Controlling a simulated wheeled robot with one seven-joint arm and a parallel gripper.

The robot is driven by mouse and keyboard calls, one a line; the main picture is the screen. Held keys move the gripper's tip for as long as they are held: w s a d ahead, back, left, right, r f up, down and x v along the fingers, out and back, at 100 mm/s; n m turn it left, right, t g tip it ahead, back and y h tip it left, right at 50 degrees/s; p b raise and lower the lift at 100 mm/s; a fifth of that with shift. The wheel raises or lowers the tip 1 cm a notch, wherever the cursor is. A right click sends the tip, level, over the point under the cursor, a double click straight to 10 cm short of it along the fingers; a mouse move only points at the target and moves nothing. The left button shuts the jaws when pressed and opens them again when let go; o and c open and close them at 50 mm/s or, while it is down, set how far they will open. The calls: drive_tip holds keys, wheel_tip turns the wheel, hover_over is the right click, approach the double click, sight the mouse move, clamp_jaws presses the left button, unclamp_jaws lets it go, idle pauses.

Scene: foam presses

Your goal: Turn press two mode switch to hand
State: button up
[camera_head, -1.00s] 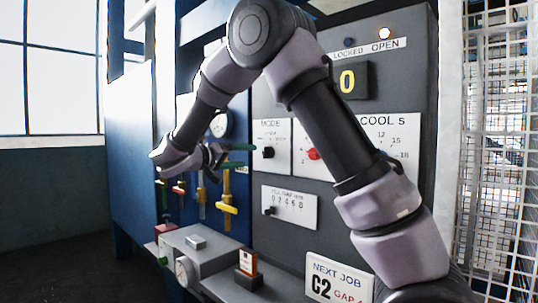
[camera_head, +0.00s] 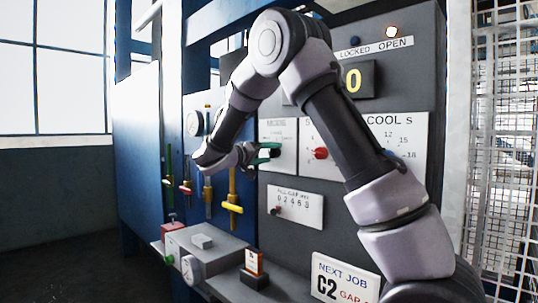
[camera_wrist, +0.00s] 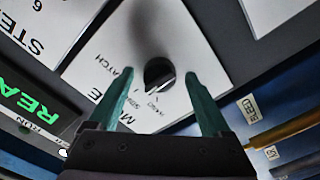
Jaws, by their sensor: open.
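The white MODE plate (camera_head: 279,130) sits on the grey press panel (camera_head: 340,215). Its black mode switch knob (camera_wrist: 159,74) shows in the wrist view, with small lettering around it. In that view my gripper (camera_wrist: 160,80) is open, one green finger on each side of the knob, with gaps on both sides. I cannot tell whether the fingertips reach the knob's depth. In the head view my gripper (camera_head: 268,153) is at the MODE plate, and its green fingers partly cover the knob. The knob's pointer setting is too small to read surely.
A plate with a red knob (camera_head: 320,153) is just right of the MODE plate. A counter plate (camera_head: 295,206) is below. Yellow-handled valves (camera_head: 232,207) hang to the left. A grey ledge (camera_head: 225,285) with a gauge box projects below.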

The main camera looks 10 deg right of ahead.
clamp_jaws()
drive_tip(key=n, duration=0.4)
drive_tip(key=shift+n, duration=2.4)
unclamp_jaws()
